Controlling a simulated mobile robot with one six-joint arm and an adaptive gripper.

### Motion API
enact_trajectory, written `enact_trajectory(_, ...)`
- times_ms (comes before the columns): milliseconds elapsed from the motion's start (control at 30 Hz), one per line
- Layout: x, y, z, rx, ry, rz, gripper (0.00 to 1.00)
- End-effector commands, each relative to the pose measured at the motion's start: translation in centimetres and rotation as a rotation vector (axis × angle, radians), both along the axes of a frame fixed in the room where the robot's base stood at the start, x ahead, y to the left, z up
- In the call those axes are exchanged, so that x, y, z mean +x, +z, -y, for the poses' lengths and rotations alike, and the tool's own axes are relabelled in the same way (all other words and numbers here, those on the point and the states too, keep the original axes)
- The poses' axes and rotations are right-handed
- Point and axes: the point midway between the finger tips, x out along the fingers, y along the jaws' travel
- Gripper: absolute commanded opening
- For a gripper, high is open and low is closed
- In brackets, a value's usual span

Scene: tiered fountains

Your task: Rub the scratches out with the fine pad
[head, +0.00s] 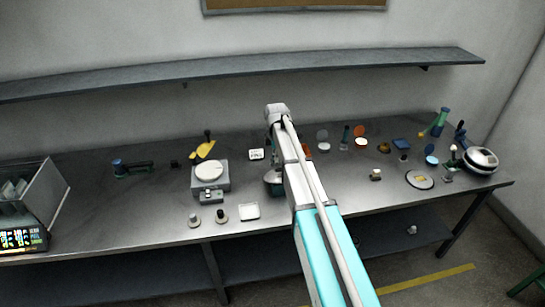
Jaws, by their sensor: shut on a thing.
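My arm reaches forward over the middle of the steel bench, and my gripper (271,160) points down on the left side of the arm, largely hidden by it. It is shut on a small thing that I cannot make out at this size. A dark greenish rounded piece (273,178) shows right below the gripper, partly covered by the arm; I cannot tell whether they touch. Several small discs that may be pads stand on the right: an orange one (360,130), a grey one (322,134) and a blue one (430,149). No scratches can be made out.
A square device with a round white top (209,171) stands left of my gripper, with a white tray (249,211) in front.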

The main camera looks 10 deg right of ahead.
Motion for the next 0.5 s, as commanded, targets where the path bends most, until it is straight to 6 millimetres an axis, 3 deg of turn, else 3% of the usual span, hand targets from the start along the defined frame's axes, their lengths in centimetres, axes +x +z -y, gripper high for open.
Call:
enact_trajectory(233, 0.0, 2.1, 0.0, 0.000, 0.000, 0.000, 0.00)
enact_trajectory(500, 0.1, 2.4, 0.0, 0.000, 0.000, 0.000, 0.00)
